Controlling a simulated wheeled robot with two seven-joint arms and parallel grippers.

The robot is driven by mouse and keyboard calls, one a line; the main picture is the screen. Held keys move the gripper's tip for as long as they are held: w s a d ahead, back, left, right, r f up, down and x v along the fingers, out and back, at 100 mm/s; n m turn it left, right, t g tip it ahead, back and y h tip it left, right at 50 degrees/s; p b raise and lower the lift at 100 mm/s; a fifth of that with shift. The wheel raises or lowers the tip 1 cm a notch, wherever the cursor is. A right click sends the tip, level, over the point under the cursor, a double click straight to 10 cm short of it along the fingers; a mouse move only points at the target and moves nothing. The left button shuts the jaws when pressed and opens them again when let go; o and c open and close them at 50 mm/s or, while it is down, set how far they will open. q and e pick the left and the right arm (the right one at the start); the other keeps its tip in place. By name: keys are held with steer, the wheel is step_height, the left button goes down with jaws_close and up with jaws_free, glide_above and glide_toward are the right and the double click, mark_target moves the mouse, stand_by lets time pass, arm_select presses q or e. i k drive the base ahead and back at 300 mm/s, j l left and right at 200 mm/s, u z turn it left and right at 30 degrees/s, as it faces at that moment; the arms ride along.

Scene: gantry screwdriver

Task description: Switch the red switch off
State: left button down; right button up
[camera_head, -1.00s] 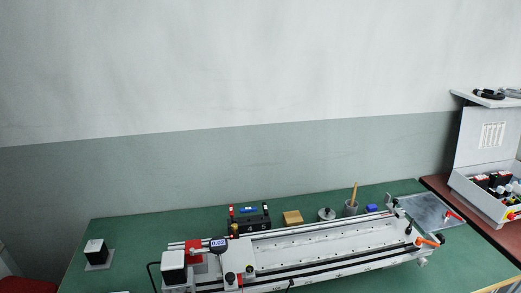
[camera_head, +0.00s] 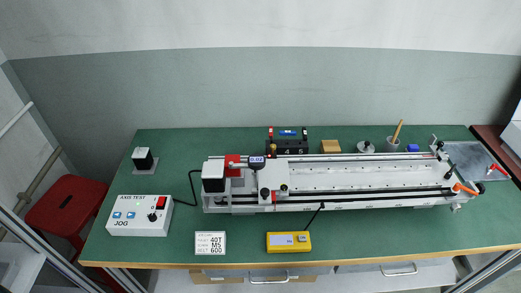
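The red switch (camera_head: 162,203) sits on the upper right corner of a white control box (camera_head: 125,221) marked "AXIS TEST" and "JOG", at the left of the green table. The switch is too small to tell whether it is on or off. The box also carries blue displays, a black joystick knob (camera_head: 153,217) and a small green light or button near the switch. Neither of my grippers shows in the head view.
A long gantry rail (camera_head: 340,180) fills the middle and right of the green table (camera_head: 350,235). A black cable runs from the box to it. A yellow meter (camera_head: 289,242) and a white card (camera_head: 210,243) lie in front. A red stool (camera_head: 67,207) stands left of the table.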

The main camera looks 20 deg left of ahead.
mark_target(161, 200)
steer(key=u, duration=1.6)
steer(key=k, duration=0.1)
